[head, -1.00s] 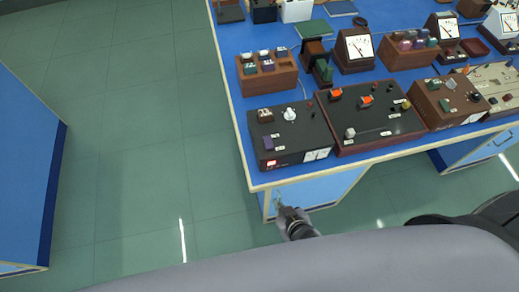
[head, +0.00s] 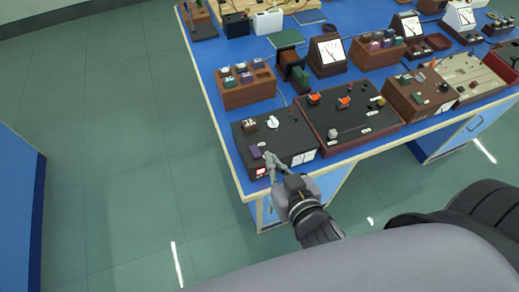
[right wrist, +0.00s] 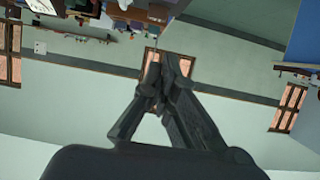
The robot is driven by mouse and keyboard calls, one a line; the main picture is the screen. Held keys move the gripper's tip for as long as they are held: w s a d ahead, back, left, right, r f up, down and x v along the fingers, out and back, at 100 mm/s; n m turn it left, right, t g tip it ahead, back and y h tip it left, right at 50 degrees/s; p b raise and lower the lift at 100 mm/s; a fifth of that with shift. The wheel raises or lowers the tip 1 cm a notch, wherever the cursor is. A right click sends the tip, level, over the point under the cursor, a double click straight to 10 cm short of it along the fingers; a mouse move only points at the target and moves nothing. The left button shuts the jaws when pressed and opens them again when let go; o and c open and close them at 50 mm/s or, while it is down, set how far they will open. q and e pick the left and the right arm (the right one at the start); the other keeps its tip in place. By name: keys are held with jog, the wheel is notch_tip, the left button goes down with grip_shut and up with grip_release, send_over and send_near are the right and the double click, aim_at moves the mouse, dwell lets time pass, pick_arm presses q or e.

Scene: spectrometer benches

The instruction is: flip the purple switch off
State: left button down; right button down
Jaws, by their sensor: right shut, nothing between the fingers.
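The purple switch (head: 255,152) is a small purple block on the left part of the black-topped control box (head: 288,143) at the near left corner of the blue bench. My right gripper (head: 269,157) is shut and empty. In the head view its fingertips show just right of the purple switch; I cannot tell whether they touch. In the right wrist view the shut fingers (right wrist: 161,62) point at the room, and the switch is not seen there. My left gripper is out of view.
A larger box with orange switches (head: 347,119) stands directly right of the control box. A wooden block with small coloured pieces (head: 247,94) stands behind it. Meters and other boxes fill the bench. Floor at the left is clear, with another blue bench (head: 18,200) beyond.

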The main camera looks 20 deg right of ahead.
jog(key=shift+w+f, duration=0.1)
jog(key=p, duration=0.3)
send_over(256, 152)
jog(key=s, duration=0.2)
jog(key=f, duration=0.3)
jog(key=shift+d+f, duration=0.1)
jog(key=shift+d, duration=0.1)
notch_tip(256, 152, down, 3)
jog(key=shift+r, duration=0.1)
jog(key=shift+s+f, duration=0.15)
jog(key=shift+f, duration=0.7)
